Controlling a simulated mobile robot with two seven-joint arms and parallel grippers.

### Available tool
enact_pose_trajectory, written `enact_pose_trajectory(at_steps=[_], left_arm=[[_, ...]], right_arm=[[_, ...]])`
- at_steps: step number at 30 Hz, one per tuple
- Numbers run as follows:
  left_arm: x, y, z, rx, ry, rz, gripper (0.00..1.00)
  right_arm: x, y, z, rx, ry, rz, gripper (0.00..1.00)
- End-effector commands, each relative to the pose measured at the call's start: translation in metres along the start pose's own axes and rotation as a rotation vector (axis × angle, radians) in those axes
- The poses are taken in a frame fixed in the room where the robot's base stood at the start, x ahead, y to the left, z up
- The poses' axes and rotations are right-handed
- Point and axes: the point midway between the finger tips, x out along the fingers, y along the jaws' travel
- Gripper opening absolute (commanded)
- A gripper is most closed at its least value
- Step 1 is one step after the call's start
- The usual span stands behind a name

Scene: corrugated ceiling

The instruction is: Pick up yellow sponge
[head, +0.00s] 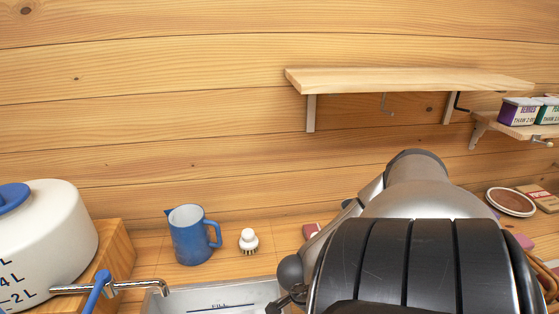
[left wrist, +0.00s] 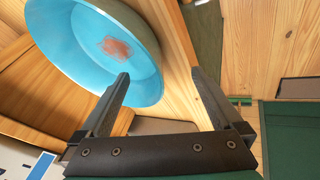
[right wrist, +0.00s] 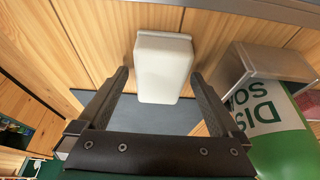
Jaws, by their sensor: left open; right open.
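I see no clearly yellow sponge in any view. In the right wrist view a cream-white block (right wrist: 163,68) with rounded corners stands against wooden planks, framed by the fingers of my right gripper (right wrist: 161,74). The gripper is open, and I cannot tell how far beyond the fingertips the block is. My left gripper (left wrist: 161,73) is open and empty in the left wrist view, beside a light-blue round basin (left wrist: 85,50) with a reddish patch. In the head view one of my arms hides much of the lower right counter; neither gripper is clearly seen there.
A green dish soap bottle (right wrist: 275,135) lies close right of the right gripper, near a metal holder (right wrist: 262,62). The head view shows a blue pitcher (head: 188,236), a small brush (head: 248,241), a sink (head: 225,296), a white tank (head: 45,240) and a wall shelf (head: 400,80).

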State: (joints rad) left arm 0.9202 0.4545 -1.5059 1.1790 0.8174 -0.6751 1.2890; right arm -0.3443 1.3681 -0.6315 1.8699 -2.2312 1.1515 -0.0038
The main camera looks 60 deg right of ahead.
Motion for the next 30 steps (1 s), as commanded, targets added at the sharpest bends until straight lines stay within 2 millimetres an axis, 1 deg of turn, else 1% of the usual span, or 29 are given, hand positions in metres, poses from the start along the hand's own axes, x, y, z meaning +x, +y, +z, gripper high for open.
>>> enact_pose_trajectory(at_steps=[9,10,30], left_arm=[[0.0000,0.0000,0.0000,0.000,0.000,0.000,1.00],[0.0000,0.0000,0.0000,0.000,0.000,0.000,1.00],[0.0000,0.0000,0.0000,0.000,0.000,0.000,1.00]], right_arm=[[0.0038,-0.0001,0.0015,0.001,0.000,0.000,1.00],[0.0037,-0.0001,0.0014,0.000,0.001,0.000,0.98],[0.0035,0.0001,0.0015,0.000,0.000,0.000,0.22]])
